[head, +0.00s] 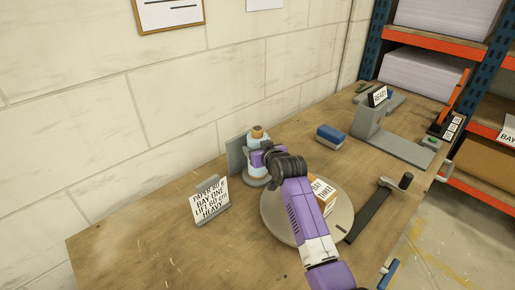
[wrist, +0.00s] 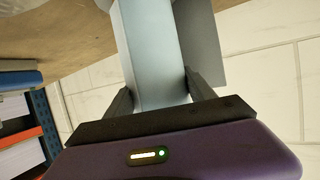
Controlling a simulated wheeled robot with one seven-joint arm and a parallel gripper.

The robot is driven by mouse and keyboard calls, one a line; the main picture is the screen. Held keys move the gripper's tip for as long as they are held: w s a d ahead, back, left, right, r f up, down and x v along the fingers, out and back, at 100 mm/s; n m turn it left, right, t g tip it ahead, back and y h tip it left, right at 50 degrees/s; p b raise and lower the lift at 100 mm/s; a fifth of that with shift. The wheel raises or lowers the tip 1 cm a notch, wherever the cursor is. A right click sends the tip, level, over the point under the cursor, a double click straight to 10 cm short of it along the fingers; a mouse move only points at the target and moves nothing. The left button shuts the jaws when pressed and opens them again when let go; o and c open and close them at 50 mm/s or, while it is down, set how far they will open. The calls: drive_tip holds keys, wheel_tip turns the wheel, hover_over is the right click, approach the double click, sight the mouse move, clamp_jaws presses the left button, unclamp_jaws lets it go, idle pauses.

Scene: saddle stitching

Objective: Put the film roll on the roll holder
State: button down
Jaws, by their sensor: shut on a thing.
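The film roll (head: 250,144) is pale blue and stands upright at the back of the bench, with a brown knob or core end (head: 257,132) at its top. It fills the space between my fingers in the wrist view (wrist: 150,45). My gripper (head: 258,158) is shut on it from the front right. The roll holder (head: 255,183) shows as a grey round base under the roll, with a grey upright plate (head: 236,158) behind it. The plate also shows in the wrist view (wrist: 203,45). My gripper hides whether the roll rests on the base.
A paper-weight sign (head: 210,200) stands left of the holder. A round grey plate (head: 275,222) bearing a box marked bay three (head: 321,194) lies under my arm. A blue block (head: 330,135), a grey stapling machine (head: 385,130) and a black lever (head: 372,213) stand to the right.

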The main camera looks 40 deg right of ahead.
drive_tip(key=shift+c, duration=1.6)
unclamp_jaws()
drive_tip(key=shift+f, duration=0.15)
drive_tip(key=v, duration=1.2)
